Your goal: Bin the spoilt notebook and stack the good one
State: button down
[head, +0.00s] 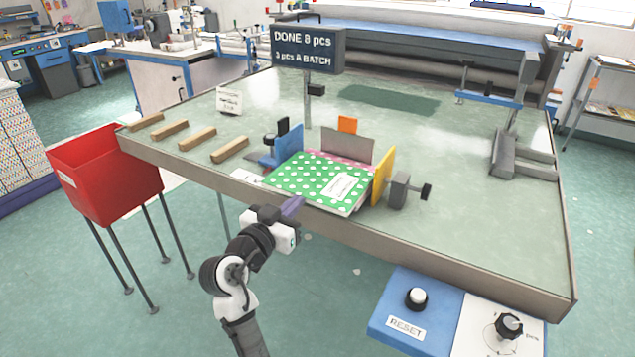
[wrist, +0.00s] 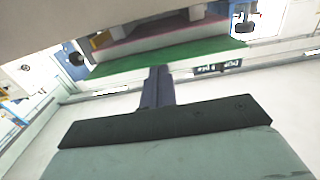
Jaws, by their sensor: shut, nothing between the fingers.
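A green notebook with white dots and a white label (head: 310,178) lies flat between the guides at the table's front edge. A pink edge (head: 345,163) shows behind it, probably another notebook mostly hidden below. Whether either is spoilt I cannot tell. The red bin (head: 112,180) stands on legs left of the table; its inside bottom is hidden. My gripper (head: 292,207) is shut and empty at the notebook's front edge; touching or apart I cannot tell. In the wrist view its fingers (wrist: 157,88) are together, just below a green strip (wrist: 170,60).
A blue guide (head: 288,144), grey back plate (head: 345,148) and yellow plate (head: 384,175) with a clamp surround the notebook. Wooden strips (head: 197,139) lie to the left. A sign (head: 307,50) reads "DONE 8 pcs, 3 pcs a batch". A RESET box (head: 405,327) sits front right. The table's right half is largely clear.

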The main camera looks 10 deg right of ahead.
aim_at(305, 192)
jog(key=shift+b+x, duration=0.3)
jog(key=shift+x, duration=2.2)
jog(key=b+v, duration=0.1)
jog(key=v, duration=0.5)
